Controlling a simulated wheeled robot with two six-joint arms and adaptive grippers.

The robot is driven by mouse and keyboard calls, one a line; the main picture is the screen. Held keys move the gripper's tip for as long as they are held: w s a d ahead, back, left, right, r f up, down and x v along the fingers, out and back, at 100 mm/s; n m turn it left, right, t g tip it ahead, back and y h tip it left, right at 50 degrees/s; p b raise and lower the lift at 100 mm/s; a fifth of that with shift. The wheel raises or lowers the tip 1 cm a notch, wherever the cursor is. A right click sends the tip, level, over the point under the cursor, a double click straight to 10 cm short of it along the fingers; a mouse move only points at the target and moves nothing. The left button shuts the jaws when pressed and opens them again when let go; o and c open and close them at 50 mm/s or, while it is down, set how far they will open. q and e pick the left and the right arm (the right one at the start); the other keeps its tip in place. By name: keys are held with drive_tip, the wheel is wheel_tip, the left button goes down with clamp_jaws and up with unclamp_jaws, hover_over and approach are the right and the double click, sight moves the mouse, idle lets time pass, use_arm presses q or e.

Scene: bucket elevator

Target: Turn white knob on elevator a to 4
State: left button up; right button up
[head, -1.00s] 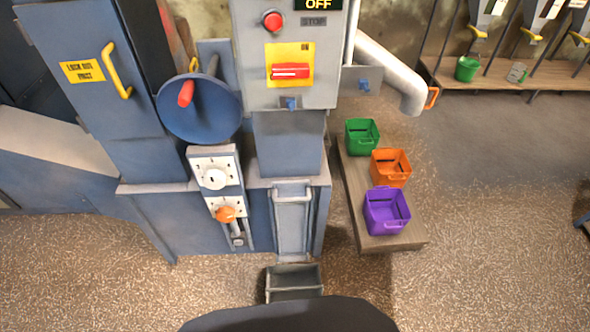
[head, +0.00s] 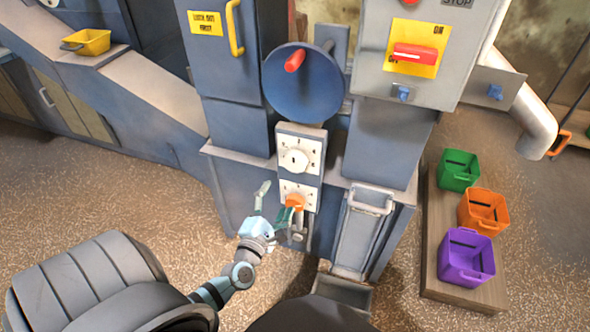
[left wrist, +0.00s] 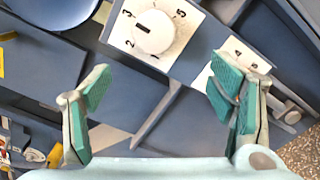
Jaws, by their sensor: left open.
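The white knob (head: 295,160) is round and sits on a white numbered dial plate on the blue machine. In the left wrist view the knob (left wrist: 155,32) has a dark mark on its left side, between the 2 and 3; the 4 is not seen. An orange knob (head: 295,202) is on a second dial below. My left gripper (head: 271,203) is open and empty, in front of the lower dial, below the white knob. In the left wrist view its spread fingers (left wrist: 161,80) frame the panel, with the knob beyond them. My right gripper is out of view.
A blue disc with a red handle (head: 305,80) is above the dials. A grey box with a red switch (head: 414,55) is at upper right. A metal chute (head: 358,235) is right of the dials. Green, orange and purple bins (head: 467,258) stand on a wooden bench at right.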

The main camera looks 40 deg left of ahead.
sight(292, 165)
use_arm(q)
drive_tip(key=shift+n, duration=0.4)
drive_tip(key=b+x, duration=0.1)
drive_tip(key=x, duration=0.3)
drive_tip(key=b+x, duration=0.1)
drive_tip(key=x, duration=0.4)
drive_tip(key=r+b+x, duration=0.1)
drive_tip(key=x, duration=0.3)
drive_tip(key=shift+w+a, duration=0.1)
drive_tip(key=shift+w, duration=0.05)
drive_tip(key=shift+w+a, duration=0.15)
drive_tip(key=shift+w, duration=0.3)
drive_tip(key=shift+r, duration=0.1)
drive_tip(key=shift+c, duration=0.9)
drive_tip(key=c, duration=1)
drive_tip(key=shift+o, duration=0.2)
